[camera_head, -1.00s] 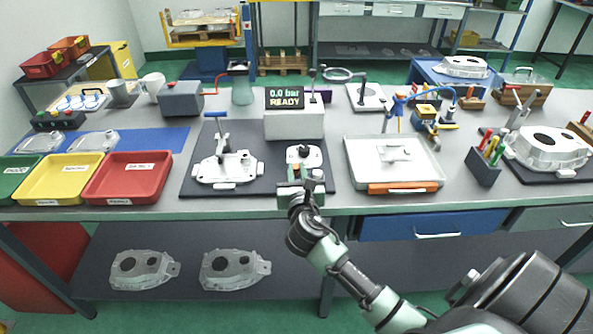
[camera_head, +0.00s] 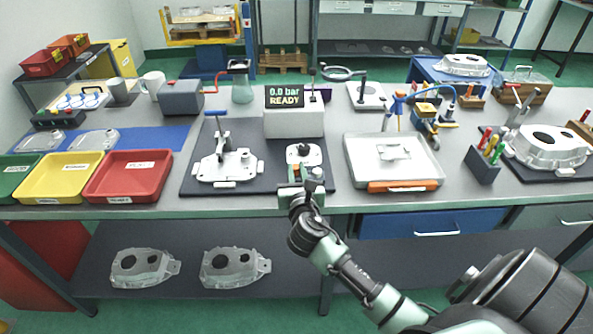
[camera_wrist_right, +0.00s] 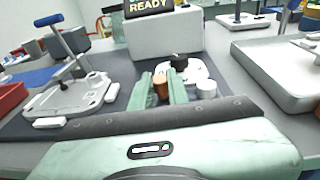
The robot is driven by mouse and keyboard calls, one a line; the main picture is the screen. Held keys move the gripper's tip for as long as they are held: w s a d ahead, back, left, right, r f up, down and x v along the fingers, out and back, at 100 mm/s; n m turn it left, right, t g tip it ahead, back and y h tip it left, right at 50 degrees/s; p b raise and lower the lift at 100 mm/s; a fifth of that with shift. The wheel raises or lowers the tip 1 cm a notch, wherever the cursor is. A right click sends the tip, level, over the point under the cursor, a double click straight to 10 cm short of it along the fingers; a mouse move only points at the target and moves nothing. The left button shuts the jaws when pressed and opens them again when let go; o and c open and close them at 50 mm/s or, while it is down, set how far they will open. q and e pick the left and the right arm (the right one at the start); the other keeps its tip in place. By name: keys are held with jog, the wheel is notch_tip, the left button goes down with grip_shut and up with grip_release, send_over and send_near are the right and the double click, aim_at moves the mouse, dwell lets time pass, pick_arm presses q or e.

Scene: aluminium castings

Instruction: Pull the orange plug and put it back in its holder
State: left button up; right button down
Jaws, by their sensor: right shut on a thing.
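My right gripper (camera_head: 300,184) is at the front edge of the dark mat, just in front of the small white fixture (camera_head: 304,155) with a black knob. In the right wrist view, its two green fingers (camera_wrist_right: 160,80) are shut on the orange plug (camera_wrist_right: 161,86), whose rounded top shows between them. The plug's lower part is hidden, so I cannot tell whether it is still seated in something. The white fixture (camera_wrist_right: 190,69) lies just beyond the fingers, with a white round cap (camera_wrist_right: 206,89) to the right. My left gripper is not in view.
A grey box with a "0.0 bar READY" display (camera_head: 294,122) stands behind the fixture. A white clamp fixture with a blue-handled lever (camera_head: 226,168) stands to the left on the mat. A grey tray (camera_head: 352,170) is to the right, red bin (camera_head: 128,177) far left.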

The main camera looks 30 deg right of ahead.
jog(key=shift+f+b, duration=0.5)
jog(key=shift+f, duration=0.35)
jog(key=c, duration=1.3)
grip_release()
jog(key=v, duration=0.8)
